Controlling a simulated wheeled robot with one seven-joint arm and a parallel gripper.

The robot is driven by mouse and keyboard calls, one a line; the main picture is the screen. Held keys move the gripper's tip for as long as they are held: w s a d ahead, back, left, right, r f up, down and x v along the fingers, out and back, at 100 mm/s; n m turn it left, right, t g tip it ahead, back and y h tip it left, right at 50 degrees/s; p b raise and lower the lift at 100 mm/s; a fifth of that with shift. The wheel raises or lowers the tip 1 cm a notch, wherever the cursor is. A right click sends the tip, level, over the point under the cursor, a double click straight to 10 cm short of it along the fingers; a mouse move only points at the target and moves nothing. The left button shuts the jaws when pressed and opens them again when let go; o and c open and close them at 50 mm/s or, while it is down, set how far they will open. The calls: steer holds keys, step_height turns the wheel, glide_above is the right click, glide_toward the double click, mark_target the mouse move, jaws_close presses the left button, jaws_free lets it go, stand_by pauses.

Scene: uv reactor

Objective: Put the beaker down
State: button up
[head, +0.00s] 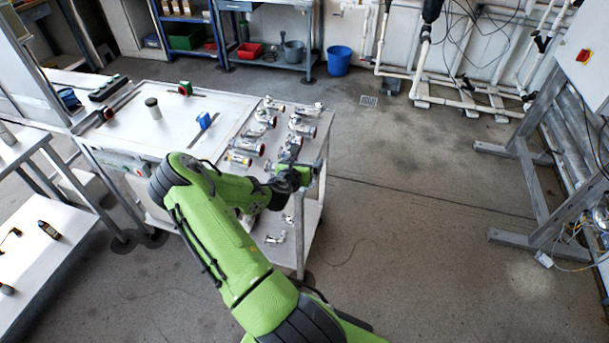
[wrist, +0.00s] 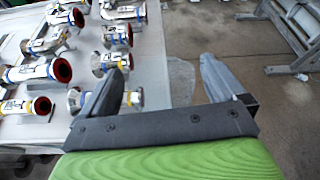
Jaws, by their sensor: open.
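My gripper (wrist: 165,82) is open, its two dark fingers spread apart over the right edge of the bench top. It also shows in the head view (head: 303,176), at the end of my green arm beside the bench's right side. Between the fingers in the wrist view is a faint, see-through grey rounded shape (wrist: 181,80). It looks like a clear beaker, but I cannot tell what it rests on or whether a finger touches it. No beaker can be made out clearly in the head view.
Several metal pipe fittings (wrist: 47,72) with red, blue and yellow bands crowd the right part of the bench top (head: 160,125), close to my gripper. A grey cylinder (head: 152,109) stands farther left. Open floor (head: 400,200) lies right of the bench. A metal frame (head: 535,180) stands beyond.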

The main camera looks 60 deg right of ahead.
steer(key=shift+d+f, duration=0.15)
steer(key=shift+d, duration=0.2)
steer(key=shift+a, duration=0.15)
steer(key=c, duration=1.2)
step_height(320, 180, up, 10)
steer(key=p, duration=0.3)
steer(key=shift+w+p, duration=0.1)
steer(key=shift+p, duration=0.2)
